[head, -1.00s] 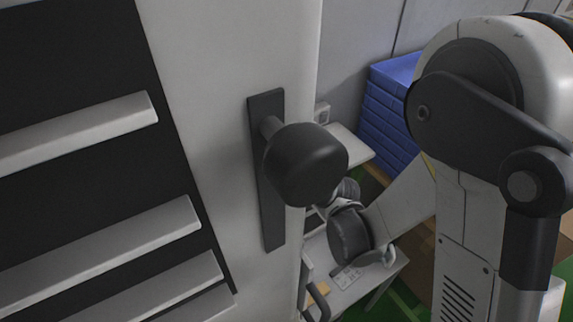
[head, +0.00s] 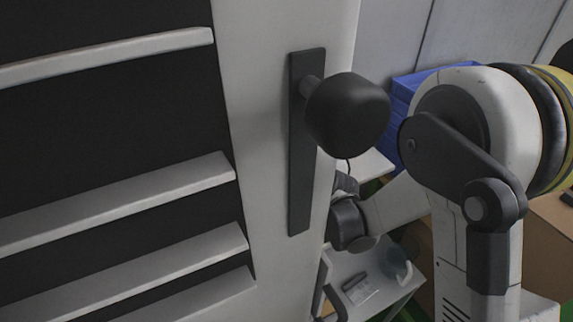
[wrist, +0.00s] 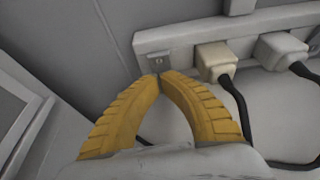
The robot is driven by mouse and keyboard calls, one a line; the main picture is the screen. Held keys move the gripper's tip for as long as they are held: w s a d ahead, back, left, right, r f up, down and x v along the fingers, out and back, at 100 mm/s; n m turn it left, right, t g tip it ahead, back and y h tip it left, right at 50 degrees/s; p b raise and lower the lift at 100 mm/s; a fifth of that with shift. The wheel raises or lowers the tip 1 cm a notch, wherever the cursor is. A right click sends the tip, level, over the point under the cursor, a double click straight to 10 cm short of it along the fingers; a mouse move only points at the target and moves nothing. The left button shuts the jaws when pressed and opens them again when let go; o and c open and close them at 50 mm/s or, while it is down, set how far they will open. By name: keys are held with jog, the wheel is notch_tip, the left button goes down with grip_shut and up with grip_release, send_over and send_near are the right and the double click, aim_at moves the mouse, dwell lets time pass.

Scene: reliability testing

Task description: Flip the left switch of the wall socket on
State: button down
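The pale wall socket strip (wrist: 187,38) runs along the wall in the wrist view. A small grey plate (wrist: 156,61) with a darker detail is set in its left part; I cannot tell the switch's position. My gripper (wrist: 161,76) has two yellow ribbed fingers, their tips together just below that plate. I cannot tell whether they touch it. Nothing shows between the tips. Two plugs, one beige (wrist: 217,61) and one whitish (wrist: 282,49), sit in the strip to the right. In the head view the white door edge and dark knob hide my gripper and the socket.
A white door panel (head: 262,120) with a dark knob (head: 346,114) stands close to my arm. Dark cables (wrist: 238,103) hang from the plugs, right of my fingers. Blue stacked boxes (head: 404,92) and a small white table (head: 389,299) lie beyond the door.

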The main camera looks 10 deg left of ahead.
jog(key=shift+s+r, duration=0.3)
jog(key=shift+s, duration=0.4)
jog(key=shift+w+f, duration=0.3)
jog(key=shift+w, duration=0.25)
jog(key=shift+s+r+p, duration=0.2)
jog(key=shift+r+p, duration=0.2)
jog(key=shift+r, duration=0.55)
jog(key=shift+w+f, duration=0.1)
